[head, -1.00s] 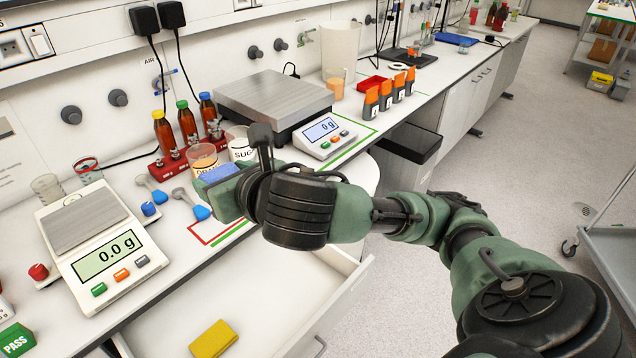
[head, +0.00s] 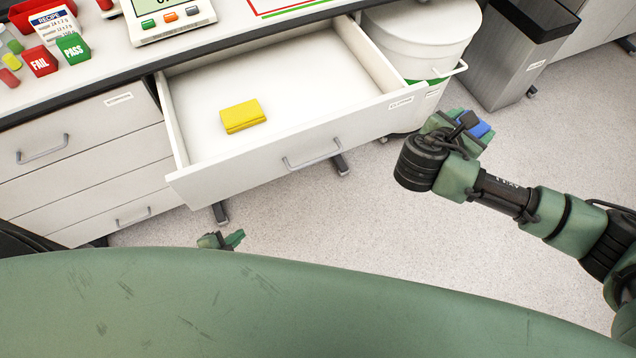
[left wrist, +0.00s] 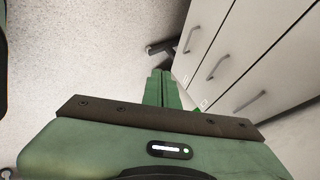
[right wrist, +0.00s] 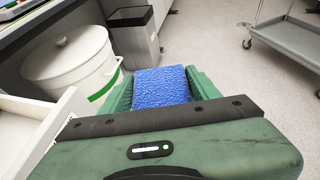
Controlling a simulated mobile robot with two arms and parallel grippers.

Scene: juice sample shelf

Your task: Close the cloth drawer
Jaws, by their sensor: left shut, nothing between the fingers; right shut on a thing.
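The cloth drawer (head: 245,163) is pulled well out from under the bench in the head view. It has a bar handle (head: 311,157) and a small label on its front. A folded yellow cloth (head: 243,116) lies inside on the white floor. My left gripper (head: 236,239) is low in front of the drawer, apart from it. Its fingers are shut and empty in the left wrist view (left wrist: 162,80). My right gripper (head: 474,127) is right of the drawer, shut on a blue textured block (right wrist: 162,87), which looks like a sponge or cloth.
A white bin (head: 422,42) stands close to the drawer's right side, with a grey bin (head: 510,60) beyond it. Shut drawers (head: 75,150) are at the left. The bench holds a scale (head: 165,18) and FAIL and PASS blocks (head: 72,47). The floor ahead is clear.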

